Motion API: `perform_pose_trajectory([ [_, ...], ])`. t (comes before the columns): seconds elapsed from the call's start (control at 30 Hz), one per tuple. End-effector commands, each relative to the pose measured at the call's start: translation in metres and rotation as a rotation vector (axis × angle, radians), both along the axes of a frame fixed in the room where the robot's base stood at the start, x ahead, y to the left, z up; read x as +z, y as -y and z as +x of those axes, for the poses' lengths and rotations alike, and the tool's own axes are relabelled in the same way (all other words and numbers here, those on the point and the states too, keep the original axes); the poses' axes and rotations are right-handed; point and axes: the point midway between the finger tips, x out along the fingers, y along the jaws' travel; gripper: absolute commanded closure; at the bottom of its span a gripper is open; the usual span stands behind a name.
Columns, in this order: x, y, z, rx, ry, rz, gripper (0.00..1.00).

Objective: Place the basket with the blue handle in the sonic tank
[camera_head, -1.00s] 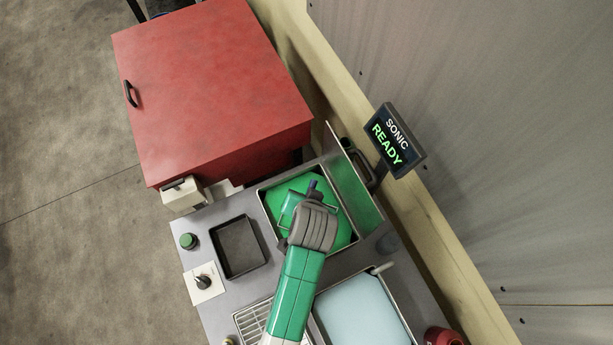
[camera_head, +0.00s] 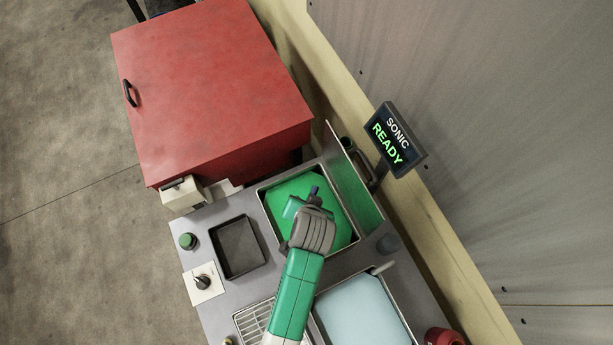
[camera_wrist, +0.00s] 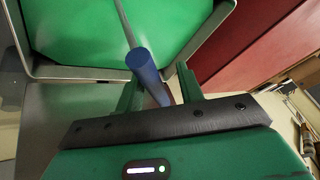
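The sonic tank (camera_head: 281,191) is a square metal basin of green liquid on the bench, with a raised lid (camera_head: 352,178) at its right. It fills the top of the wrist view (camera_wrist: 68,70). My gripper (camera_head: 306,198) is low over the tank. The blue handle (camera_wrist: 143,62) stands between its green fingers (camera_wrist: 160,84) in the wrist view, with a gap to the right finger, so the gripper looks open around it. A thin metal rod (camera_wrist: 125,22) runs from the handle toward the liquid. The basket body is not visible, hidden by my gripper or the liquid.
A sign (camera_head: 394,141) reads SONIC READY. A large red cabinet (camera_head: 210,85) stands beyond the bench. An empty black-rimmed opening (camera_head: 239,246) lies left of the tank, and a pale blue basin (camera_head: 362,312) lies nearer.

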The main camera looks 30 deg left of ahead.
Motion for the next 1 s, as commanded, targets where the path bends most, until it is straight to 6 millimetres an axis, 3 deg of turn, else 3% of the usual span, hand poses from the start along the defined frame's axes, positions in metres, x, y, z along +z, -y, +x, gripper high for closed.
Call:
perform_pose_trajectory([
  [0.23, 0.013, 0.004, -0.005, -0.001, 0.002, 0.001, 0.63],
  [0.63, 0.091, 0.031, -0.045, -0.001, 0.002, 0.001, 0.63],
  [0.8, 0.103, 0.035, -0.051, 0.000, 0.001, 0.000, 0.63],
  [1.0, 0.104, 0.035, -0.052, 0.000, 0.000, 0.000, 0.63],
])
